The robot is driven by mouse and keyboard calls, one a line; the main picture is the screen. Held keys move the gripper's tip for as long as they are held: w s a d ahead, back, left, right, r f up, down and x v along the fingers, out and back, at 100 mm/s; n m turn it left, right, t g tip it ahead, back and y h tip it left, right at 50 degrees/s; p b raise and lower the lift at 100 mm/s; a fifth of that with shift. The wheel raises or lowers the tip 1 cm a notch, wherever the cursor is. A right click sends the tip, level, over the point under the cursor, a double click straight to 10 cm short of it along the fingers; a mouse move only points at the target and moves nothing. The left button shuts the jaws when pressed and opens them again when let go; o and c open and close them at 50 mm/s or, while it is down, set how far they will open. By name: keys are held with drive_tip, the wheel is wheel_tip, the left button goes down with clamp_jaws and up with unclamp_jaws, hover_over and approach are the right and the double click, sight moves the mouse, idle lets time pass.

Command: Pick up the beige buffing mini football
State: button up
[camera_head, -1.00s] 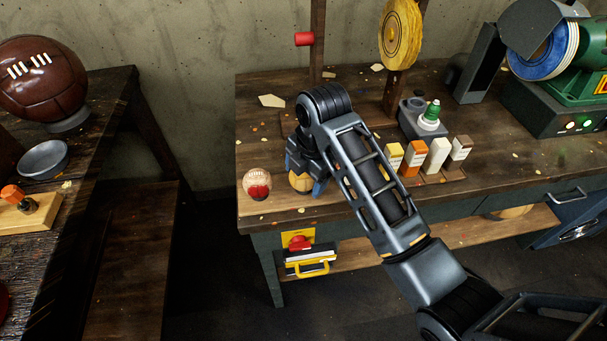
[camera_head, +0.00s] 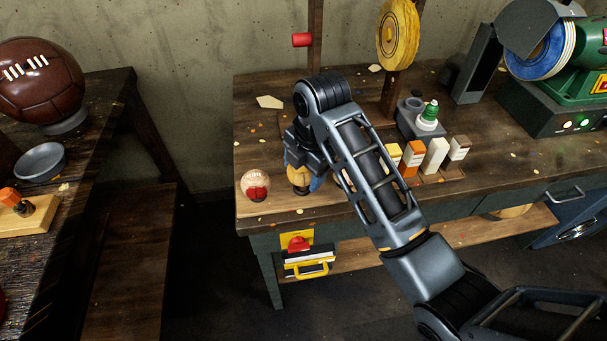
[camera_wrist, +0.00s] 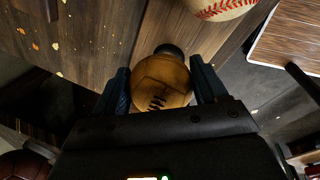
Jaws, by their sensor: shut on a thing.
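The beige mini football (camera_head: 298,178) is a small tan ball at the front left of the workbench, partly hidden by my gripper in the head view. In the wrist view the ball (camera_wrist: 160,82) sits between the two fingers, with dark lacing on its near side. My gripper (camera_head: 304,172) is shut on it, one finger on each side. A small dark round base (camera_wrist: 169,50) shows just beyond the ball in the wrist view. Whether the ball still touches it is hard to tell.
A baseball (camera_head: 255,185) stands close left of the held ball. Several small boxes (camera_head: 433,156) and a green-topped bottle (camera_head: 429,115) are to the right. A bench grinder (camera_head: 570,85) stands at the far right. A brown ball (camera_head: 42,85) rests on the left table.

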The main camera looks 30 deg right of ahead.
wheel_tip(320, 180, up, 2)
drive_tip(key=shift+r, duration=0.1)
drive_tip(key=s+d+r+p, duration=0.1)
drive_tip(key=d+r, duration=0.1)
drive_tip(key=d, duration=0.1)
drive_tip(key=d+r+p, duration=0.1)
drive_tip(key=d+r, duration=0.1)
drive_tip(key=d, duration=0.2)
drive_tip(key=s+d+r+p, duration=0.1)
drive_tip(key=d+r, duration=0.1)
drive_tip(key=d, duration=0.1)
drive_tip(key=shift+s+d+r, duration=0.3)
drive_tip(key=shift+d, duration=0.1)
drive_tip(key=s+d+r+m+t+h, duration=0.1)
drive_tip(key=d+r+m, duration=0.1)
drive_tip(key=d+m, duration=0.75)
drive_tip(key=s+d+r+m+h, duration=0.15)
drive_tip(key=d+m, duration=0.45)
drive_tip(key=d, duration=0.7)
drive_tip(key=s+d+r+m+g+h+b, duration=0.2)
drive_tip(key=s+d+m+g+h, duration=0.35)
drive_tip(key=s+d+m, duration=1.5)
drive_tip(key=w+d+r+m+b, duration=0.1)
drive_tip(key=w+d+b, duration=0.2)
drive_tip(key=w, duration=0.5)
drive_tip(key=shift+w+d+r+y+b, duration=0.2)
drive_tip(key=shift+r+y+b, duration=0.1)
drive_tip(key=shift+b, duration=0.1)
